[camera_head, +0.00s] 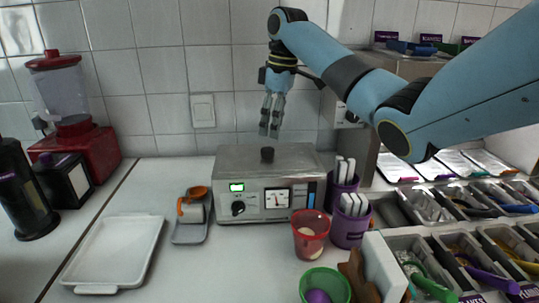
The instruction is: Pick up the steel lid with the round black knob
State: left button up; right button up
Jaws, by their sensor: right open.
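The steel lid (245,161) with its round black knob (267,154) lies on top of a steel appliance (272,203) with a green display and dials, at the middle of the counter. My right gripper (270,130) hangs above the knob, pointing down, with its fingertips a little higher than the knob in the picture. It is open and holds nothing. The exact gap in depth between fingers and knob is hard to tell. My left gripper is not in view.
Purple cups (350,222) with white sticks and a red cup (310,233) stand right of the appliance. A small orange-handled item (193,207) and a white tray (113,250) lie left. A red blender (75,145) stands back left.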

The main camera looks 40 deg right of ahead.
aim_at(268, 149)
jog(key=shift+a+f, duration=0.15)
jog(key=shift+f, duration=0.75)
jog(key=f, duration=0.1)
jog(key=w+f, duration=0.1)
jog(key=f, duration=0.1)
jog(key=f+p, duration=0.1)
jog(key=shift+w+a+f, duration=0.15)
jog(key=shift+a+f, duration=0.05)
jog(key=shift+a, duration=0.1)
jog(key=shift+f, duration=0.5)
jog(key=shift+r, duration=0.1)
grip_shut()
